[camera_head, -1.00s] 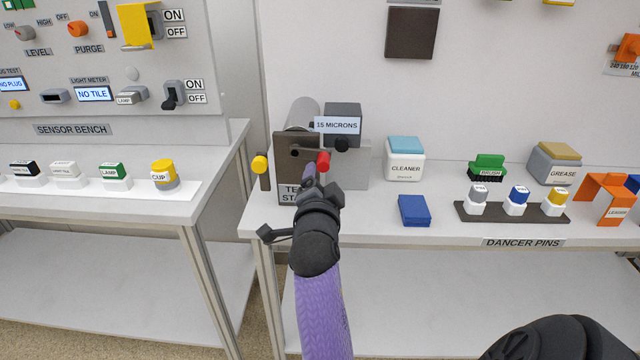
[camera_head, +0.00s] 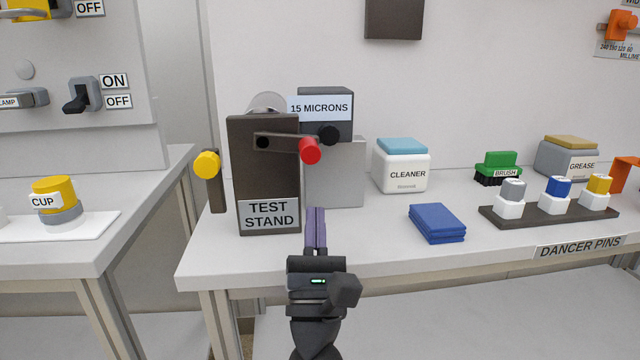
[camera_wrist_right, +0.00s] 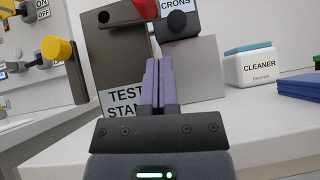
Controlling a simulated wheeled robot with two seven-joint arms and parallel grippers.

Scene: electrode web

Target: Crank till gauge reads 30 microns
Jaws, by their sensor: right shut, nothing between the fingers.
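The dark test stand (camera_head: 262,180) stands on the bench, and its gauge display (camera_head: 320,108) reads 15 MICRONS. A crank arm with a red knob (camera_head: 310,151) points right from its hub on the stand's front. A yellow-knobbed lever (camera_head: 207,165) is at the stand's left side. My right gripper (camera_head: 316,210) is shut and empty, below the red knob and apart from it. In the right wrist view its closed fingers (camera_wrist_right: 160,64) point up, and the red knob (camera_wrist_right: 146,8) is cut by the top edge. My left gripper is not in view.
To the right on the bench are a cleaner tub (camera_head: 402,168), a folded blue cloth (camera_head: 436,222), a green brush (camera_head: 497,168) and the dancer pin rack (camera_head: 545,215). A gap separates this bench from the sensor bench with the yellow cup (camera_head: 54,200).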

